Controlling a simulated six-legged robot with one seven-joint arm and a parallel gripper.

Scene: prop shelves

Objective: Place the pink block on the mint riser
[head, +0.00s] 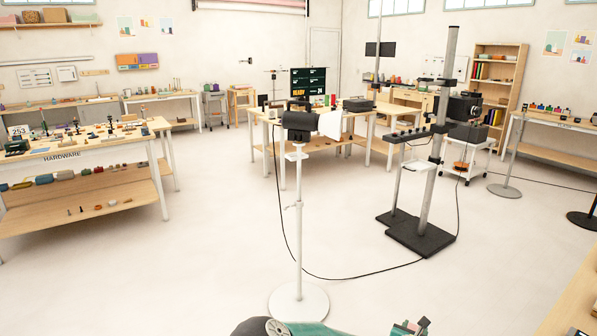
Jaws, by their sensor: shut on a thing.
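I cannot make out the pink block or the mint riser in the head view. Only teal and dark parts of my own body show at the bottom edge. My gripper's fingers cannot be made out, and whatever they hold is not visible.
A white stand on a round base (299,303) is close ahead, with a cable on the floor. A black-based camera column (422,238) stands right of it. The hardware table (95,152) is at left, a wooden table edge (575,305) at lower right.

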